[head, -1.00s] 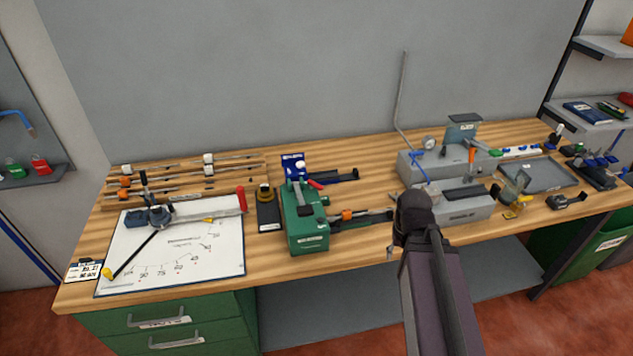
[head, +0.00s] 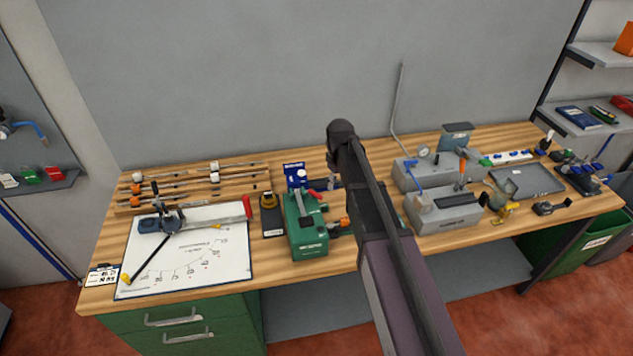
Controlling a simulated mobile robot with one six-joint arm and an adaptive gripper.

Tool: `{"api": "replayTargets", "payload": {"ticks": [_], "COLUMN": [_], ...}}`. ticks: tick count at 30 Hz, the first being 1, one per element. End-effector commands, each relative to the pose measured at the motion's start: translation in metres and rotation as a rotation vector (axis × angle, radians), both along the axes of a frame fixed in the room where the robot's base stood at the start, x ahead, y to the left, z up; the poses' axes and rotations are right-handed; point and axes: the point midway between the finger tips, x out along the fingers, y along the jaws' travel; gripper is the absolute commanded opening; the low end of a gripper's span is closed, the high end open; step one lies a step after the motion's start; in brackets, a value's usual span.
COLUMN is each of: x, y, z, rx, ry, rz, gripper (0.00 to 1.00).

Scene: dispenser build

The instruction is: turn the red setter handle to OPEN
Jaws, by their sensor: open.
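A small red handle (head: 316,194) sticks out at the top of the green bench unit (head: 306,240), near its back right. It looks like the setter handle, but I cannot read any OPEN mark. A blue plate with white print (head: 295,172) stands just behind the unit. My arm rises from the bottom of the head view to a dark joint right of the unit and above the bench.
A white angle board (head: 190,262) with a red-ended tool (head: 247,207) lies at the left. A black and yellow block (head: 271,222) stands close left of the green unit. Grey boxes (head: 445,217) and a tray (head: 530,183) fill the right. My arm covers part of the middle bench.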

Motion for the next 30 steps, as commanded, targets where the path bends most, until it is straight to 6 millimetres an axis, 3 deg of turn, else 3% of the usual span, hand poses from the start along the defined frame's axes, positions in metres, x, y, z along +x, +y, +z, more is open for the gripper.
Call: {"api": "replayTargets", "payload": {"ticks": [1, 3, 9, 30], "x": [0.02, 0.032, 0.05, 0.051], "y": [0.019, 0.036, 0.064, 0.066], "z": [0.016, 0.024, 0.034, 0.026], "rx": [0.0, 0.0, 0.0, 0.0], "ry": [0.0, 0.0, 0.0, 0.0], "rz": [0.05, 0.106, 0.201, 0.212], "gripper": [0.57, 0.57, 0.57, 0.57]}}
